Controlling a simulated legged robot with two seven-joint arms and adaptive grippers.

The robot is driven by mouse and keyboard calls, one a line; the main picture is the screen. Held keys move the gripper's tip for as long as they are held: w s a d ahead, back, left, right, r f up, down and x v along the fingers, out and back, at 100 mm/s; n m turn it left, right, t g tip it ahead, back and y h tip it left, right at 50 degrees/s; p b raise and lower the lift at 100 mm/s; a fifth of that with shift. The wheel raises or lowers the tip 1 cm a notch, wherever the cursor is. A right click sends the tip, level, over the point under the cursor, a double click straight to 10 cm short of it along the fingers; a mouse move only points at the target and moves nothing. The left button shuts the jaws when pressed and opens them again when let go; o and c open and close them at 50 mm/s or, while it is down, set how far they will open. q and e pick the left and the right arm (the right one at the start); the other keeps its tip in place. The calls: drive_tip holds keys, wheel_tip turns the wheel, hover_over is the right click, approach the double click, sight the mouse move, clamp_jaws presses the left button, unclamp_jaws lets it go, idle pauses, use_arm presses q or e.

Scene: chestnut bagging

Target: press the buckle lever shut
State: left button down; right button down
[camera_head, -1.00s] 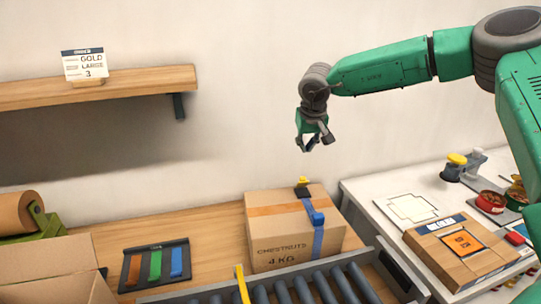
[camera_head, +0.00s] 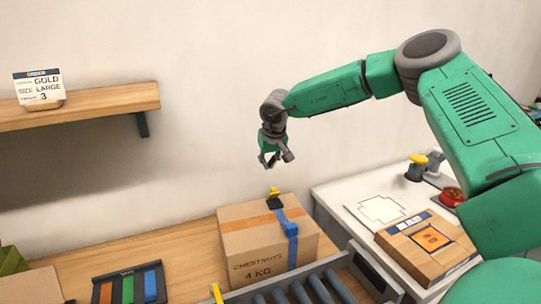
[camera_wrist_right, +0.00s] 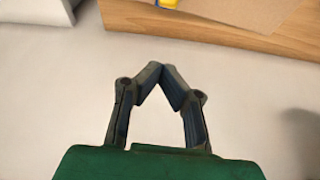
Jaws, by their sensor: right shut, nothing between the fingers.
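A carton (camera_head: 268,243) marked "CHESTNUTS 4 KG" stands on the wooden table. A blue strap (camera_head: 291,240) runs over its top and down the front. A black buckle (camera_head: 275,203) sits on the strap at the top of the carton, with its yellow lever (camera_head: 274,191) standing up. My right gripper (camera_head: 270,164) is in the air above the buckle, apart from it. In the right wrist view its fingertips (camera_wrist_right: 166,76) meet with nothing between them. A yellow piece (camera_wrist_right: 166,3) there is cut off by the top edge. My left gripper is out of view.
A roller conveyor (camera_head: 290,292) runs in front of the carton. A tray with coloured straps (camera_head: 100,273) lies to the left. A wall shelf (camera_head: 90,100) holds an order card (camera_head: 40,87). A white side table (camera_head: 345,196) with another carton (camera_head: 425,246) stands at right.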

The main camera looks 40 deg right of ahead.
sight(273, 193)
drive_tip(key=f, duration=0.2)
drive_tip(key=s+f, duration=0.1)
drive_tip(key=f, duration=0.1)
drive_tip(key=shift+f+p, duration=0.3)
drive_tip(key=shift+f, duration=0.1)
drive_tip(key=shift+s+a+f, duration=0.15)
drive_tip(key=shift+s+f, duration=0.1)
drive_tip(key=shift+s, duration=0.25)
drive_tip(key=shift+a, duration=0.2)
drive_tip(key=shift+s+t+b, duration=0.2)
drive_tip(key=shift+t+b, duration=0.15)
drive_tip(key=shift+t, duration=0.05)
